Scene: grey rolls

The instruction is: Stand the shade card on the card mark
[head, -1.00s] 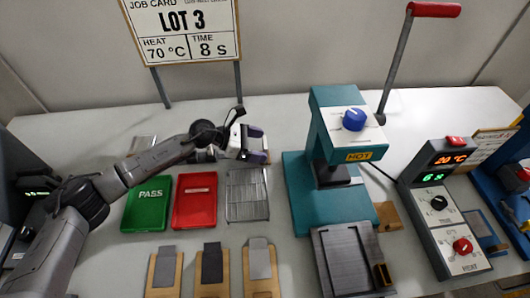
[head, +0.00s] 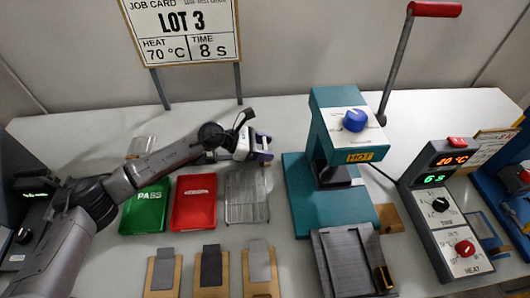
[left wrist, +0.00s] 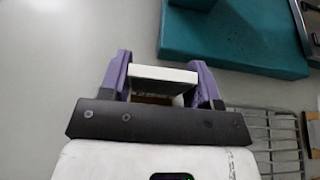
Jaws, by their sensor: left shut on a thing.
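My left gripper (head: 265,152) is above the back of the bench, just behind the wire rack, in the head view. In the left wrist view its purple fingers (left wrist: 163,85) are shut on a white-topped piece with a brown part below, seemingly the shade card (left wrist: 163,75). The gripper mostly hides this piece in the head view. I cannot tell whether it touches the bench. I cannot make out the card mark in either view. My right gripper is not in view.
The wire rack (head: 247,198), red tray (head: 194,203) and green PASS tray (head: 146,209) lie in front of the gripper. A teal press (head: 297,190) stands to the right. Several boards with grey swatches (head: 211,265) lie near the front.

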